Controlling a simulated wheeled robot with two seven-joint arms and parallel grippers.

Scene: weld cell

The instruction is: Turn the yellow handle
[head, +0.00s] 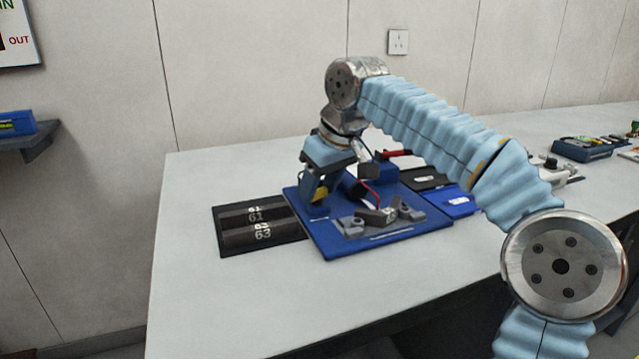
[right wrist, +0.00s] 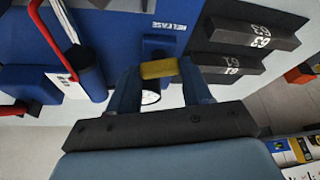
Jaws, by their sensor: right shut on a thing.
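The yellow handle (right wrist: 159,69) lies between the fingertips of my right gripper (right wrist: 160,80) in the right wrist view. The fingers are shut on it from both sides. In the head view the handle (head: 320,191) is a small yellow patch, partly hidden by my right gripper (head: 320,190). It is at the left part of the blue board (head: 341,243), which lies on the pale table. A white label reading "RELEASE" (right wrist: 171,27) is beside it on the blue surface. My left gripper is in neither view.
Black blocks marked 61 and 63 (head: 258,228) lie left of the board. Grey metal pieces (head: 378,214) sit at its front. A red-handled tool (right wrist: 52,38) is close to the gripper. Blue and black trays (head: 455,203) are to the right. The table's front left is clear.

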